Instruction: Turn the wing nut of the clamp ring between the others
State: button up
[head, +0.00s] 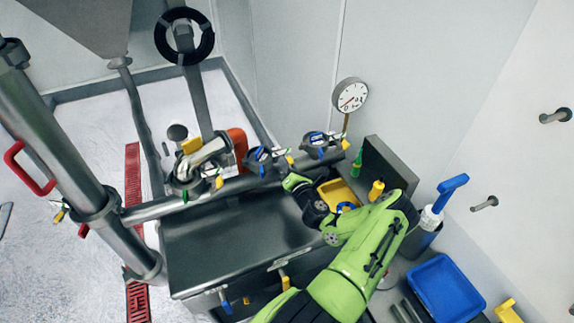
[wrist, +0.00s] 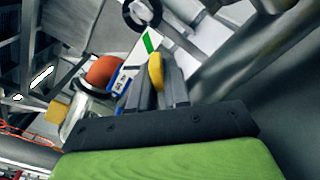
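Three clamp rings sit along a horizontal steel pipe (head: 240,183): a left one (head: 190,185), a middle one (head: 262,160) and a right one (head: 320,147). Each has a small yellow wing nut at its right side. The middle ring's yellow wing nut (head: 290,160) is just above my gripper (head: 290,180) in the head view. In the wrist view a yellow wing nut (wrist: 155,72) shows at the tips of my gripper's grey fingers (wrist: 158,88), with a green and a blue part beside it. The fingers stand slightly apart; whether they touch the nut is unclear.
A steel box (head: 235,240) lies below the pipe. A round gauge (head: 350,94) stands behind the right ring. A yellow bin (head: 338,192) is close to my forearm.

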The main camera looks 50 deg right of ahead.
jog(key=o, duration=0.3)
jog(key=shift+s, duration=0.1)
jog(key=b+v, duration=0.2)
jog(key=v, duration=1.3)
jog(key=shift+s+a+f, duration=0.1)
jog(key=shift+s+a, duration=0.05)
jog(key=shift+s, duration=0.1)
